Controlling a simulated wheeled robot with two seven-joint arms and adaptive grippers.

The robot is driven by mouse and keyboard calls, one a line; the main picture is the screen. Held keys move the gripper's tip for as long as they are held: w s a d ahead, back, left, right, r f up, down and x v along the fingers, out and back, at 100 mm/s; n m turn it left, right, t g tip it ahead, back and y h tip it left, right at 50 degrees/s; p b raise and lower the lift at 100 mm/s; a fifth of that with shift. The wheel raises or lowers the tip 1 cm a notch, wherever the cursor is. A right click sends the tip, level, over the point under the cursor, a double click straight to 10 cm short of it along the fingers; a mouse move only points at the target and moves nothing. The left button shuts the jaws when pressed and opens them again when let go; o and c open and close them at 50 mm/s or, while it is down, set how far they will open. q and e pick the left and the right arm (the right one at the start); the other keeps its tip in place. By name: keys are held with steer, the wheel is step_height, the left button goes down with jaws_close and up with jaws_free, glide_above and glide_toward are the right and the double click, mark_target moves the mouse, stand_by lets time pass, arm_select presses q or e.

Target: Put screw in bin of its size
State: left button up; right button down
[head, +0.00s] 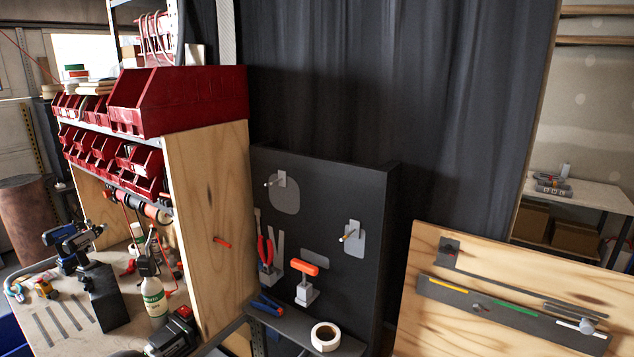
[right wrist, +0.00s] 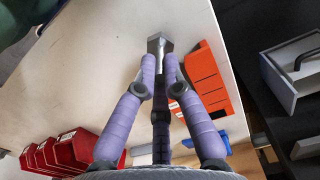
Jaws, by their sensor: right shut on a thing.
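In the right wrist view, my right gripper (right wrist: 160,66), with its purple fingers, is shut on a small grey metal piece that looks like the screw (right wrist: 157,43). Its wide end sticks out past the fingertips; the rest is partly hidden between them. Orange bins (right wrist: 205,80) sit just right of the fingertips on a pale surface. Red bins (right wrist: 68,150) stand at the lower left of that view. In the head view, large red bins (head: 190,103) sit on top of a wooden unit, with smaller red bins below. Size marks are not readable. Neither gripper shows in the head view.
In the head view, a workbench with a bottle (head: 153,298) and tools stands at the left. A black tool panel (head: 325,215) and a wooden board (head: 430,300) stand to the right. In the right wrist view, a grey drawer-like box (right wrist: 290,75) lies at the right.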

steer(key=shift+r+p, duration=1.1)
steer(key=shift+r, duration=0.75)
steer(key=shift+f, duration=0.1)
